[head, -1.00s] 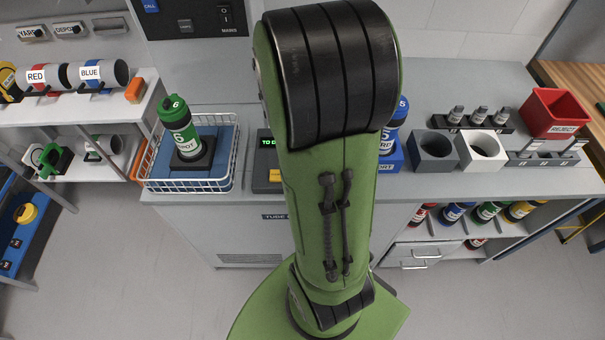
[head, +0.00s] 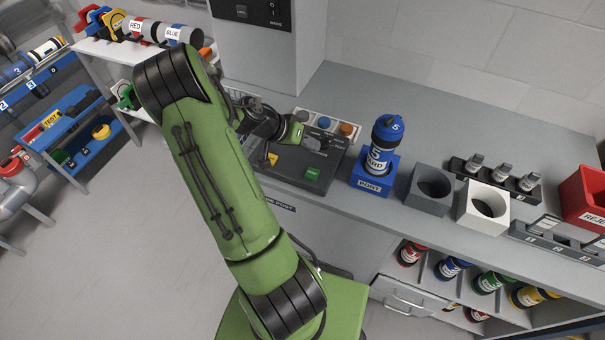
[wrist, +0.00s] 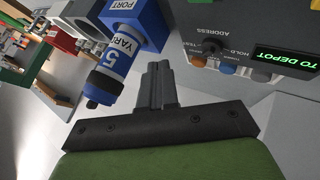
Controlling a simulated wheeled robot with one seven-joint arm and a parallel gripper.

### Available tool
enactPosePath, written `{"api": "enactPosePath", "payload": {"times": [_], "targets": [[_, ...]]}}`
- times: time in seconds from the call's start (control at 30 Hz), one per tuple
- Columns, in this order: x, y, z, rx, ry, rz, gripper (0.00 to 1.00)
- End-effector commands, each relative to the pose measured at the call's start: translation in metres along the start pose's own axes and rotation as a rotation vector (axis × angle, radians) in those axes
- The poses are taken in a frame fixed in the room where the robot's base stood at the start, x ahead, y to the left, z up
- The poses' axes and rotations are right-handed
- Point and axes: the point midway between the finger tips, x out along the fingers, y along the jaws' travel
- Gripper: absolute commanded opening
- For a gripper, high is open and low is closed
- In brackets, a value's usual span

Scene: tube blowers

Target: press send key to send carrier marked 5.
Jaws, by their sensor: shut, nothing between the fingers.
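The blue carrier (head: 383,150) marked 5 and YARD stands upright in the blue PORT block (head: 375,177). In the wrist view the carrier (wrist: 112,68) is left of my fingers, and the block (wrist: 140,22) is above it. The dark control panel (head: 313,184) is left of the block. My gripper (head: 318,143) is shut and empty above the panel.
A grey holder (head: 430,188) and a white holder (head: 482,208) stand right of the PORT block. A red reject bin (head: 583,195) is at the far right. Shelves with several carriers are below the counter and at the left. The counter behind the block is clear.

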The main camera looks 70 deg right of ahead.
Motion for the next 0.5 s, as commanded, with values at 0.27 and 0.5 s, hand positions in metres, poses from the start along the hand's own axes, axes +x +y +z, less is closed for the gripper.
{"api": "enactPosePath", "payload": {"times": [0.27,0.5], "targets": [[0.000,-0.001,0.001,-0.001,-0.001,-0.001,0.00],[0.014,-0.011,0.011,-0.003,-0.002,-0.001,0.00]]}}
